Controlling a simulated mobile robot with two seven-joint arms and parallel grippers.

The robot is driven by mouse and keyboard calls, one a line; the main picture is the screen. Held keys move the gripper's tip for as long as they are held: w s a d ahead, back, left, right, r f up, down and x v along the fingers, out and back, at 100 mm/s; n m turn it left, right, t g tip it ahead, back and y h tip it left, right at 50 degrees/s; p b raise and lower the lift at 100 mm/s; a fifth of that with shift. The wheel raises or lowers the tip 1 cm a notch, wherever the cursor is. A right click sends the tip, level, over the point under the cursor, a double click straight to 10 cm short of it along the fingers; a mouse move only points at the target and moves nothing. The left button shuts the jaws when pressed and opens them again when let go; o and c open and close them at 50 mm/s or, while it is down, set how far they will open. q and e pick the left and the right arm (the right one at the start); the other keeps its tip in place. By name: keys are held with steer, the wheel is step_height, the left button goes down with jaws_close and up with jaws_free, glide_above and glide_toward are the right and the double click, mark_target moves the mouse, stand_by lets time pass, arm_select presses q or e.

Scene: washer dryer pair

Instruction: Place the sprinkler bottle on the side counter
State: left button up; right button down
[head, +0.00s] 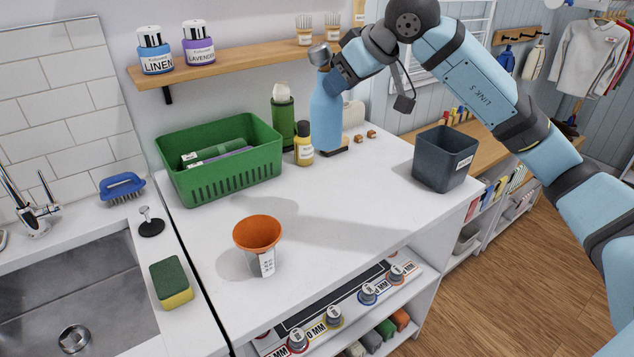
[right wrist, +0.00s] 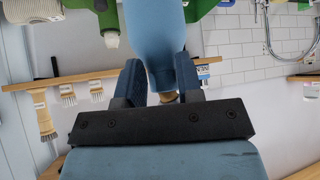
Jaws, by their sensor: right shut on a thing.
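The light-blue bottle (head: 325,115), which I take to be the sprinkler bottle, stands upright at the back of the white counter (head: 340,225). I cannot tell whether its base touches the counter. My right gripper (head: 333,72) is shut on its upper part. In the right wrist view the bottle (right wrist: 155,35) hangs upside down in the picture, its narrow end between the two dark-blue fingers of the right gripper (right wrist: 160,85). The fingers hide part of its neck. My left gripper is not in view.
Close beside the bottle are a yellow bottle (head: 304,145) and a dark-green bottle (head: 283,118). A green basket (head: 225,180) is left, a dark bin (head: 443,160) right, an orange-rimmed cup (head: 257,235) in front. A shelf (head: 240,62) runs behind. The counter's middle is clear.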

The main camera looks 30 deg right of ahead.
arm_select(q)
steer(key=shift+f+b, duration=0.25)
steer(key=shift+b, duration=0.2)
arm_select(e)
step_height(320, 180, down, 20)
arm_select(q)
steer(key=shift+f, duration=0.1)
arm_select(e)
steer(key=shift+f+b, duration=0.15)
steer(key=shift+b, duration=0.2)
steer(key=c, duration=0.8)
jaws_free()
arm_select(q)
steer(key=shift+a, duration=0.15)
arm_select(e)
steer(key=shift+a, duration=0.1)
